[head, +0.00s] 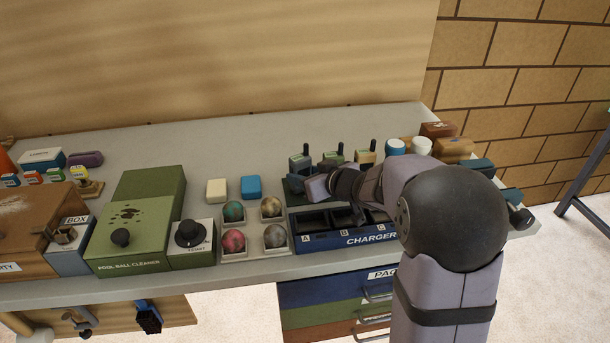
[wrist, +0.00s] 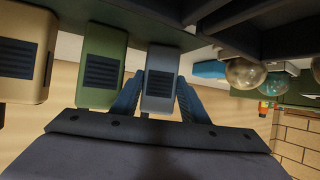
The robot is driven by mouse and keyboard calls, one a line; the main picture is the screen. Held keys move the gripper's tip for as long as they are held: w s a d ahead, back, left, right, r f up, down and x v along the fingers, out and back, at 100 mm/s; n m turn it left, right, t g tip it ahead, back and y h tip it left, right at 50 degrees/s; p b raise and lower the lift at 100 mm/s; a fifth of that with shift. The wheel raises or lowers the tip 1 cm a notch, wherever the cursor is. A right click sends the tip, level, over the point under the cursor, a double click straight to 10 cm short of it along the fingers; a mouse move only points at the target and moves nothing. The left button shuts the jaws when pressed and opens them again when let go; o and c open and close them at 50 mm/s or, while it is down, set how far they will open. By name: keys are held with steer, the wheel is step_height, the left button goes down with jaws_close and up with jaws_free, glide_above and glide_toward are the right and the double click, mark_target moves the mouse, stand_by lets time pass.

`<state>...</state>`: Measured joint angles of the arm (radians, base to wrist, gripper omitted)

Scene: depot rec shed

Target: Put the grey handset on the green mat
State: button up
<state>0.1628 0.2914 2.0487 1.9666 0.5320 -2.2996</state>
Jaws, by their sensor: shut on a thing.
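The grey handset (head: 300,161) stands upright with its aerial at the back of the bench, leftmost of a row of 3 handsets. In the wrist view the grey handset (wrist: 160,82) is between the two fingers of my gripper (wrist: 159,98), which is shut on it. The green handset (wrist: 103,68) and the tan handset (wrist: 22,55) stand beside it, apart from the fingers. My arm hides part of the area below the handsets in the head view. A dark green patch (head: 293,184) shows left of my gripper; I cannot tell whether it is the green mat.
A blue charger (head: 308,243) with lettered bays stands in front of my arm. Left of it are a tray of balls (head: 262,253), a white block (head: 217,190), a blue block (head: 251,187) and a green ball cleaner (head: 130,235). White-and-blue cups (head: 396,147) stand at right.

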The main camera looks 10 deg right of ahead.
steer(key=shift+f, duration=0.1)
steer(key=o, duration=1.4)
steer(key=shift+s, duration=0.1)
steer(key=shift+b+v, duration=0.8)
steer(key=shift+v, duration=2.8)
